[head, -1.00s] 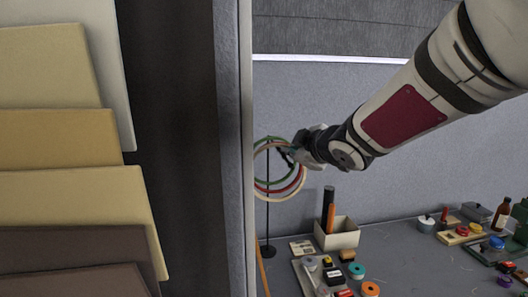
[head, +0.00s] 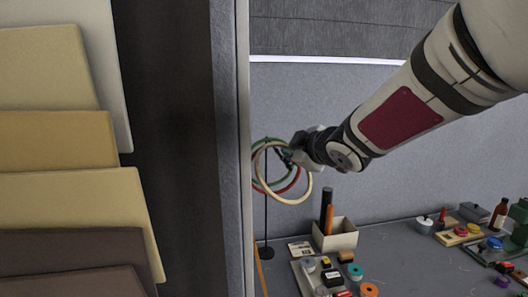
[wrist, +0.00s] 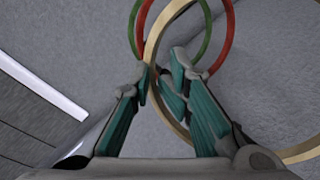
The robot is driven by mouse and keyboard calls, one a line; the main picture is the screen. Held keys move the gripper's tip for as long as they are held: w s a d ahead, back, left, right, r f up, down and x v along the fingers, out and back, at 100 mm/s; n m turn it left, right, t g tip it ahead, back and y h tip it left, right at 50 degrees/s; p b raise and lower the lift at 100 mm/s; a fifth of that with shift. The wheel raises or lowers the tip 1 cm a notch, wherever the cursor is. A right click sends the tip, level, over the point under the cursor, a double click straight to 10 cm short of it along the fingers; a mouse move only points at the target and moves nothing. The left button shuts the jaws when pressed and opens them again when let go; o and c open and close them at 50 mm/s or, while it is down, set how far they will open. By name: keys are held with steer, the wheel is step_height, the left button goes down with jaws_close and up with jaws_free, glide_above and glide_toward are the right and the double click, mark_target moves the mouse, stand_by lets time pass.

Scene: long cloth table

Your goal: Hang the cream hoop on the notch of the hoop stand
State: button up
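The cream hoop (head: 311,186) is at the top of the hoop stand, in front of the green and red hoops in the head view. My gripper (head: 287,153) is at the hoop's upper part. In the wrist view the cream hoop (wrist: 152,45) passes between my fingertips (wrist: 155,80), which are close on both sides of it. The thin black hoop stand (head: 267,220) rises behind the hoops; its notch cannot be made out. A green hoop (wrist: 207,35) and a red hoop (wrist: 228,42) are beyond the cream one, apparently on the stand.
A beige box (head: 340,236) with dark and orange cylinders stands right of the stand. Several small items sit on a tray (head: 305,278) in front. More items and a bottle (head: 499,214) are at the far right. A tall panel edge (head: 243,150) blocks the left.

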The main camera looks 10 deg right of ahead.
steer(key=shift+s+a+f, duration=0.25)
steer(key=shift+a+f, duration=0.05)
steer(key=shift+f, duration=0.35)
steer(key=s+d+r+m+h, duration=0.2)
steer(key=s+d+r, duration=0.1)
steer(key=s, duration=0.4)
steer(key=s+d+r+m+h, duration=0.2)
steer(key=s+d+r+m, duration=0.15)
steer(key=s, duration=0.35)
steer(key=s+a+f+m+g+y, duration=0.1)
steer(key=s+a+f+m+g, duration=0.2)
steer(key=s+f, duration=0.3)
steer(key=s+a+f+m+g+y, duration=0.1)
steer(key=s+a+f+m+g, duration=0.2)
steer(key=s, duration=1.1)
step_height(320, 180, down, 4)
steer(key=g, duration=0.2)
steer(key=shift+r+m+g, duration=0.2)
steer(key=shift+m+g, duration=0.1)
steer(key=shift+m, duration=0.05)
steer(key=shift+w, duration=0.1)
